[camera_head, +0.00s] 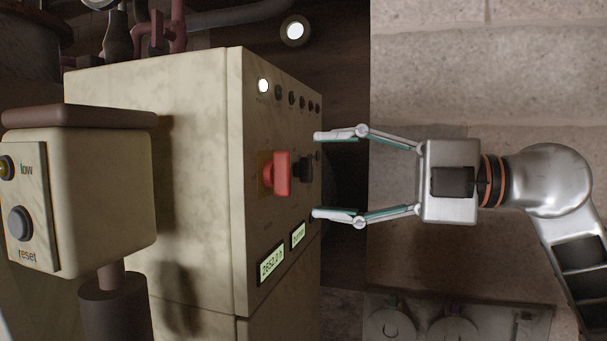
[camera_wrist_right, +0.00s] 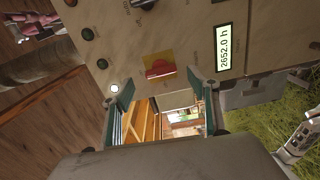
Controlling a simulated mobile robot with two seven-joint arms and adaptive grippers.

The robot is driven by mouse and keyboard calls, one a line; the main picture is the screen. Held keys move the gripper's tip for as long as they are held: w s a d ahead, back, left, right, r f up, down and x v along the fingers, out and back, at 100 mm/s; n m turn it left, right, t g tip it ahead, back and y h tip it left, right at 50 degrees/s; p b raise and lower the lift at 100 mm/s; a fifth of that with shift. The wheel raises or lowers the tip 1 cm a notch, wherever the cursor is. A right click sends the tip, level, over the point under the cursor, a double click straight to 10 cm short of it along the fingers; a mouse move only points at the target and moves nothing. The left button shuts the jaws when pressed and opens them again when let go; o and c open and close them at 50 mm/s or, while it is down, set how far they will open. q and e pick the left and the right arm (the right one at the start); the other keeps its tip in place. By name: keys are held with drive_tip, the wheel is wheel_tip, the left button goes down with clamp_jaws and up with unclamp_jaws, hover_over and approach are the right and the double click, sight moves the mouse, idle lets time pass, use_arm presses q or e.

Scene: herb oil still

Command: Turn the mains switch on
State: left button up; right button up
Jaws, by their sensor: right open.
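The mains switch appears to be the red handle (camera_head: 281,173) on a yellow plate, on the panel face of a cream cabinet (camera_head: 236,200). It also shows in the right wrist view (camera_wrist_right: 160,70), ahead of the fingers and near the middle between them. My right gripper (camera_head: 317,176) is open and empty, with its fingers pointing at the panel. In the head view its tips lie right of the red handle, one above and one below its height. I see no contact with the handle. In the right wrist view the gripper (camera_wrist_right: 161,92) has its fingers wide apart.
A black knob (camera_head: 306,167) sits close beside the red handle. A row of small lamps (camera_head: 291,97) runs above, with one white lamp (camera_head: 263,86) lit. Two lit displays (camera_head: 272,264) are below. A box with a reset button (camera_head: 20,223) stands at left, in front of the cabinet.

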drive_tip(key=v, duration=0.6)
drive_tip(key=shift+d, duration=0.3)
drive_tip(key=shift+s, duration=0.1)
drive_tip(key=w+d+f+m+t+h, duration=0.3)
drive_tip(key=f+m+t, duration=0.35)
drive_tip(key=f, duration=0.75)
drive_tip(key=w+d+f+m+t+h, duration=0.25)
drive_tip(key=f+m, duration=0.65)
drive_tip(key=f, duration=0.5)
drive_tip(key=w+d+f+m+t+h, duration=0.25)
drive_tip(key=f+m+t, duration=0.4)
drive_tip(key=f, duration=0.75)
drive_tip(key=s+f+m+g+h, duration=0.1)
drive_tip(key=s+f+g+h, duration=0.1)
drive_tip(key=s+f, duration=0.4)
drive_tip(key=s+f+m+g+h, duration=0.2)
drive_tip(key=s+f+g, duration=0.3)
drive_tip(key=f, duration=1.1)
drive_tip(key=s+f+m+g+h, duration=0.2)
drive_tip(key=s+f+g, duration=0.1)
drive_tip(key=s+f, duration=0.6)
wheel_tip(320, 180, down, 2)
drive_tip(key=shift+d+f, duration=0.15)
drive_tip(key=shift+d, duration=0.25)
